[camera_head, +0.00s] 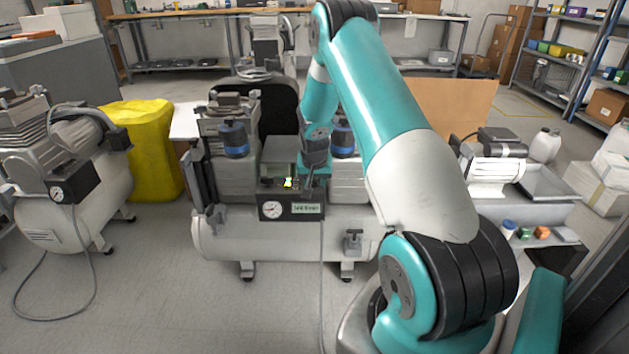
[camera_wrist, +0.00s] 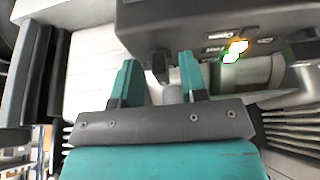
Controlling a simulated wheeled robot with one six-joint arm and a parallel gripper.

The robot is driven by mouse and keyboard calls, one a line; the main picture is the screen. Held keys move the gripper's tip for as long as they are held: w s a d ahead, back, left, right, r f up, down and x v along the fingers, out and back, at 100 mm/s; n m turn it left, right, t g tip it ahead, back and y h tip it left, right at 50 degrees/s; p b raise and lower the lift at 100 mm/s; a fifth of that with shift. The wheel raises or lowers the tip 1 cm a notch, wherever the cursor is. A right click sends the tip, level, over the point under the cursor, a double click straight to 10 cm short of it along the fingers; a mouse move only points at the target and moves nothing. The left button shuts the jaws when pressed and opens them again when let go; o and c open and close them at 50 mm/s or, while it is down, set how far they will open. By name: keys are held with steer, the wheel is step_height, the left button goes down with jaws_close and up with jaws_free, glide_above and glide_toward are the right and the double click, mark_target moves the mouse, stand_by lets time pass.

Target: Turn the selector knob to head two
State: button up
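The dark control box (camera_head: 290,199) sits at the front of the central twin-head compressor (camera_head: 217,240). A yellow-green lamp (camera_head: 288,183) glows on its upper part. My gripper (camera_head: 311,187) is close to the box's right side, partly hidden by my wrist. In the wrist view, the two teal fingers of my gripper (camera_wrist: 158,68) stand apart below the edge of the dark panel (camera_wrist: 200,22). A small dark part (camera_wrist: 159,63) shows between the fingertips; I cannot tell whether it is the selector knob or whether the fingers touch it. The panel labels are too small to read surely.
A white gauge (camera_head: 272,210) and a green display (camera_head: 306,208) are on the box's front. Another compressor (camera_head: 85,220) stands at the left, beside a yellow covered object (camera_head: 145,140). A grey bench (camera_head: 535,212) stands at the right. The front-left floor is mostly clear.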

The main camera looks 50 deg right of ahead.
steer(key=shift+c, duration=0.4)
jaws_close()
steer(key=shift+a+r+m, duration=0.1)
steer(key=shift+m, duration=0.2)
steer(key=shift+w+m+g+p, duration=0.15)
steer(key=shift+m+g+p, duration=0.35)
steer(key=shift+m+p, duration=0.4)
steer(key=m, duration=0.2)
steer(key=m+g, duration=0.1)
steer(key=shift+w+a+m+h+p, duration=0.15)
steer(key=shift+w+m+h+p, duration=0.15)
steer(key=shift+h+p, duration=0.1)
steer(key=m, duration=0.2)
steer(key=m+g, duration=0.1)
steer(key=m, duration=0.1)
steer(key=m+g, duration=0.1)
steer(key=shift+w+m, duration=0.3)
steer(key=shift+m, duration=0.1)
steer(key=shift+g, duration=0.3)
